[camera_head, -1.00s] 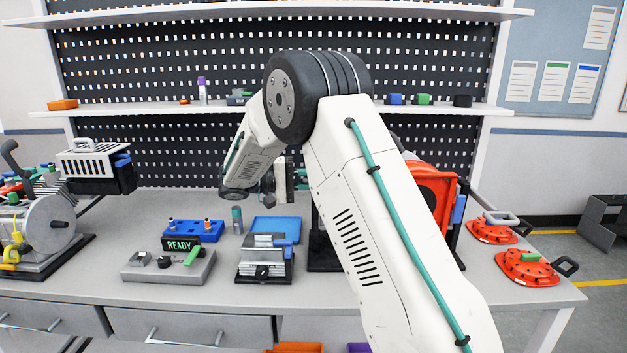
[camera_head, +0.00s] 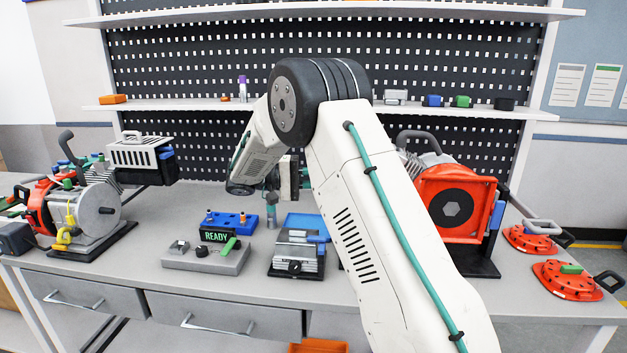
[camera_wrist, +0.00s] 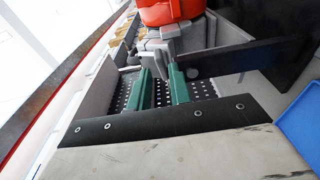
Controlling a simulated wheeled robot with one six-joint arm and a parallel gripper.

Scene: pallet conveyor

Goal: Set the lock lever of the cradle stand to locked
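My arm hides the stand's left side. My gripper (camera_wrist: 160,80) shows two green fingers apart with nothing between them. A red-orange housing (camera_wrist: 170,12) lies beyond the fingertips in the wrist view. In the head view the gripper is partly hidden behind my arm.
A machine (camera_head: 95,210) with a yellow lever (camera_head: 66,235) stands at left. A READY box (camera_head: 205,258), a grey fixture (camera_head: 296,262) and a blue tray (camera_head: 305,221) are mid-bench. Red round covers (camera_head: 567,281) lie at right. The front bench strip is mostly clear.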

